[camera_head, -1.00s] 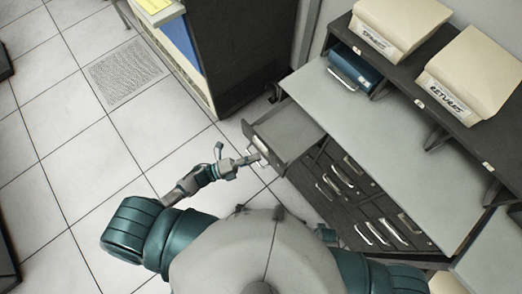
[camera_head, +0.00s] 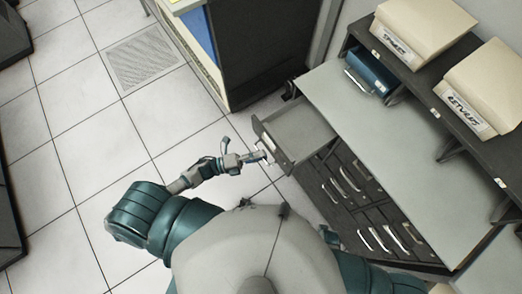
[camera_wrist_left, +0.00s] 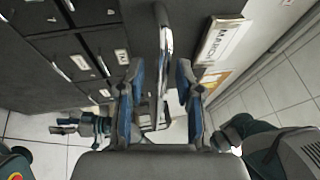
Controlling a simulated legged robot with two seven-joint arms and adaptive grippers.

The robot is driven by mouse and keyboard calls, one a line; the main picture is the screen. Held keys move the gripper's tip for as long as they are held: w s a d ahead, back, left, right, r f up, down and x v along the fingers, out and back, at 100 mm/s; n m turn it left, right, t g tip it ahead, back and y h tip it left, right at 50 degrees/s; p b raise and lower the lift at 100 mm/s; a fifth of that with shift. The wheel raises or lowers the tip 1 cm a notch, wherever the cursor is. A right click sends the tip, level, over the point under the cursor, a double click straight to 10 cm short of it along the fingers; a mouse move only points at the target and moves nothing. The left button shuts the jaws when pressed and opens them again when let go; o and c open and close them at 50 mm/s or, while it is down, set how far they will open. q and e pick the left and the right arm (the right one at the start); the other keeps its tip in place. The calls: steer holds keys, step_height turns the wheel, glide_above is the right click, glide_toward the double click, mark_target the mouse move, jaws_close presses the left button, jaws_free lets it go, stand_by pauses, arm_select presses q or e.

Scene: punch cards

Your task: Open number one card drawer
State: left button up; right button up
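The card drawer (camera_head: 297,132) at the top left of the dark cabinet stands pulled out, and its inside looks empty. Its front has a metal handle (camera_wrist_left: 163,45) and a paper label (camera_wrist_left: 222,40), which show in the left wrist view. My left gripper (camera_head: 264,156) is at the front of this drawer. In the left wrist view the two blue-padded fingers of my left gripper (camera_wrist_left: 160,90) are apart, on either side of the handle, with gaps visible. A gripper (camera_wrist_left: 90,125), likely my right one, shows small at the left there; its finger state is unclear.
Several closed drawers (camera_head: 345,180) with metal handles lie beside and below the open one. A grey desktop (camera_head: 385,150) tops the cabinet. Tiled floor (camera_head: 110,175) at left is clear.

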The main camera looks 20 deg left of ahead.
arm_select(q)
steer(key=v, duration=1.1)
steer(key=shift+a+f, duration=0.1)
steer(key=shift+f, duration=0.1)
